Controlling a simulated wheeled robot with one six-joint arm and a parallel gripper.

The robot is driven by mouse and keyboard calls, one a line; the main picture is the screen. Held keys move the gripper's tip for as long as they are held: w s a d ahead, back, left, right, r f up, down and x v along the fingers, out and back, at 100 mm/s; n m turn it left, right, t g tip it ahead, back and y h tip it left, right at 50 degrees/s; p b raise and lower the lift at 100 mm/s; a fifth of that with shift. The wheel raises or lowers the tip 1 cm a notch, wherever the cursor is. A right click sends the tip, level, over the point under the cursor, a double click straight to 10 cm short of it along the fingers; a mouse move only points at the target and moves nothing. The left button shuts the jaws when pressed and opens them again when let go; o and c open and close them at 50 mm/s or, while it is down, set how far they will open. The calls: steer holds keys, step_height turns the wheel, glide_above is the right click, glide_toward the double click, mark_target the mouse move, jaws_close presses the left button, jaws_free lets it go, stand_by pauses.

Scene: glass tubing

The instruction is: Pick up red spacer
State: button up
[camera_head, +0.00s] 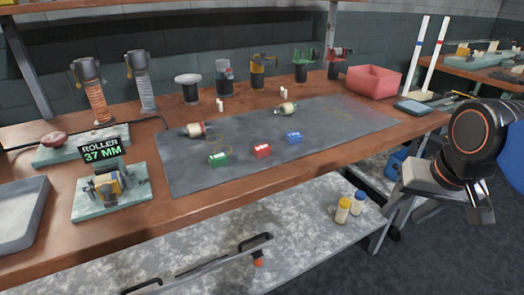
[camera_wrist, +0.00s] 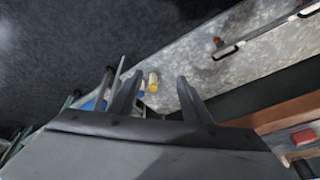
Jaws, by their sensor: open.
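The red spacer (camera_head: 262,150) is a small red block with a white marking on its face. It lies on the grey mat (camera_head: 330,152) between the green spacer (camera_head: 219,159) and the blue spacer (camera_head: 293,137), apart from both. My gripper (camera_wrist: 160,76) is open and empty, its two fingers spread in the wrist view. My arm is at the right in the head view, off the bench's front edge and well away from the red spacer. I cannot identify the spacer in the wrist view.
A roller fixture (camera_head: 110,190) stands left of the mat, and a red bin (camera_head: 373,81) stands at the back right. Two glass pieces lie on the mat. Yellow and blue-capped bottles (camera_head: 342,211) stand on the lower shelf. The mat around the spacers is mostly clear.

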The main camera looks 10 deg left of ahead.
steer(key=w+a+r+m+g, duration=0.25)
steer(key=w+a+r, duration=0.35)
steer(key=a+r, duration=0.45)
steer(key=w+a+r+m+g, duration=0.1)
steer(key=w+a+r+m, duration=0.4)
steer(key=a+r, duration=0.55)
steer(key=a+r+m, duration=0.2)
steer(key=a+r, duration=0.1)
steer(key=a, duration=0.8)
glide_above(262, 147)
steer(key=shift+g, duration=0.25)
steer(key=f, duration=1.1)
steer(key=shift+s+f, duration=0.25)
steer(key=shift+s, duration=0.05)
steer(key=shift+w+f, duration=0.2)
steer(key=shift+f, duration=1.15)
steer(key=shift+w+f, duration=0.15)
steer(key=shift+f, duration=1.15)
steer(key=shift+c, duration=0.6)
jaws_close()
